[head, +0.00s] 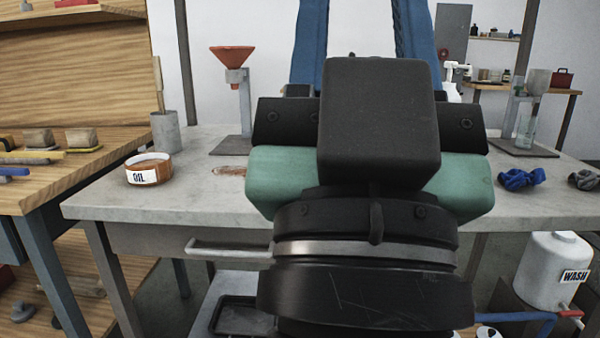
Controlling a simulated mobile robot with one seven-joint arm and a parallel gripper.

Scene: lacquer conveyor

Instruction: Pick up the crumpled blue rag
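The crumpled blue rag (521,179) lies on the right part of the grey workbench (100,203), near its front edge. My gripper (361,25) fills the middle of the head view, seen from behind. Its two blue fingers stand apart and point upward, with a clear gap and bare wall showing between them. Their tips run out of the top of the picture. My gripper is to the left of the rag and not touching it. Its dark and green body hides the middle of the bench.
A crumpled dark grey rag (585,180) lies right of the blue one. A stand with a glass tube (526,128) rises behind. An oil bowl (150,171), grey cup (166,132) and orange funnel (233,58) stand left. A white wash tank (553,270) is below right.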

